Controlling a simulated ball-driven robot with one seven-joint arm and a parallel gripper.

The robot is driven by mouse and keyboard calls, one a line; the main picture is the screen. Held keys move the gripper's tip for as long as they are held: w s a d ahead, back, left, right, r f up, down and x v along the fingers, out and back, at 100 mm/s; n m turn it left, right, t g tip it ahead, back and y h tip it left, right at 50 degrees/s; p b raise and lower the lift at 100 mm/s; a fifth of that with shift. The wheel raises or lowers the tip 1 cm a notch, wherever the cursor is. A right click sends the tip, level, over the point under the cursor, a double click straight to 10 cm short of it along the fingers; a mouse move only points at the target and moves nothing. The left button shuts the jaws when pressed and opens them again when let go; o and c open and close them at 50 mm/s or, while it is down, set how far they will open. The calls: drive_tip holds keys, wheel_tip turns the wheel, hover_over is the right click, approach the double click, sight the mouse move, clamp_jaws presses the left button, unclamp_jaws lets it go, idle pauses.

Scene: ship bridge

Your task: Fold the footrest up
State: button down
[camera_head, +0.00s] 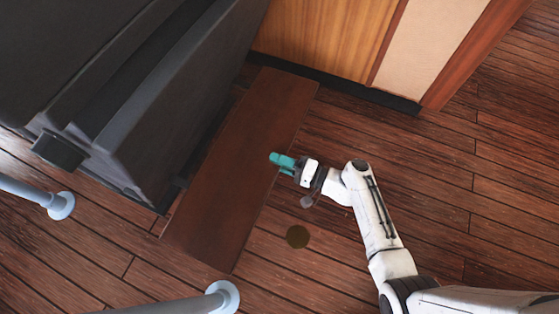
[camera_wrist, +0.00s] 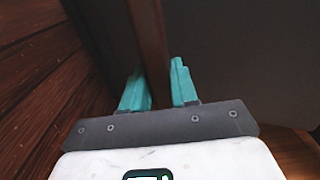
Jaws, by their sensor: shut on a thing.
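The footrest (camera_head: 232,165) is a long, flat brown wooden board beside the base of a dark grey console in the head view. It extends out from the console low over the floor; its exact tilt is hard to tell. My gripper (camera_head: 274,158) has teal fingers and is shut on the board's outer long edge, around the middle of its length. In the wrist view, the footrest (camera_wrist: 148,32) shows as a narrow brown strip running between the two fingers of my gripper (camera_wrist: 158,80). The footrest's inner side by the console is partly hidden.
The dark grey console (camera_head: 150,90) stands at the upper left. A wood-panelled wall (camera_head: 325,40) closes off the top. Pale metal posts with round bases (camera_head: 225,296) stand at the lower left and bottom. The plank floor (camera_head: 480,210) is open to the right.

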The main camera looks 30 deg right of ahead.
drive_tip(key=shift+r, duration=0.1)
drive_tip(key=shift+r+p, duration=0.55)
drive_tip(key=shift+p, duration=0.4)
drive_tip(key=w+a+r+g+h+p, duration=0.2)
drive_tip(key=w+r+p, duration=0.3)
drive_tip(key=r+p, duration=0.5)
drive_tip(key=w+a+r+g+h+p, duration=0.3)
drive_tip(key=r+p, duration=0.7)
drive_tip(key=p, duration=1.2)
drive_tip(key=shift+w+a+r+g, duration=0.2)
drive_tip(key=shift+w+a+g, duration=0.95)
drive_tip(key=shift+a+g, duration=0.05)
drive_tip(key=c, duration=1.1)
unclamp_jaws()
drive_tip(key=shift+o, duration=0.7)
drive_tip(key=shift+s+f, duration=0.1)
